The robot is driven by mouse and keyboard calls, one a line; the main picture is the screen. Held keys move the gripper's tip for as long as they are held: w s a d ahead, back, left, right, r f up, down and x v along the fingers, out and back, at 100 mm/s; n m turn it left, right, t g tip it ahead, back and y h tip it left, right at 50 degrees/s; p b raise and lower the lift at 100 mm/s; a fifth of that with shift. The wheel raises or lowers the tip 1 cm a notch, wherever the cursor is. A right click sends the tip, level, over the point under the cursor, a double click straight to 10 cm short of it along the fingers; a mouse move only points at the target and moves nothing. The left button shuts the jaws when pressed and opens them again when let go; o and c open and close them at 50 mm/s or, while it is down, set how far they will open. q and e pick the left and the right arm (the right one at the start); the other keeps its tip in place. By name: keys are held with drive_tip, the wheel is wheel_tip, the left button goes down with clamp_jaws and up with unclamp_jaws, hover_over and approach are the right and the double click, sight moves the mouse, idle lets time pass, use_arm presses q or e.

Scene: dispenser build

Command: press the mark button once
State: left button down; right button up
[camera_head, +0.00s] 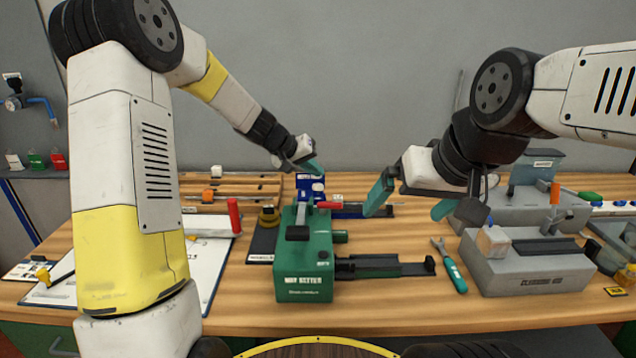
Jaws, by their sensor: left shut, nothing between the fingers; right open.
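My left gripper (316,168) is shut and empty. Its teal fingertips are just above a blue device (304,181) with white lettering, behind the green machine; I cannot tell whether they touch it. White round parts show on the blue device's front, but no label clearly reads as the mark button. The green machine (303,270) has white lettering, a black block on top and a red handle (329,205). My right gripper (408,210) is open and empty, to the right of the green machine, its teal fingers spread above the table.
A grey block fixture (520,276) stands at right with a light wooden cube (492,241) on it. The wooden table's front middle (390,306) is clear.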

sight(315, 187)
use_arm(q)
wheel_tip(315, 187, up, 3)
drive_tip(key=shift+r, duration=0.4)
idle(0.4)
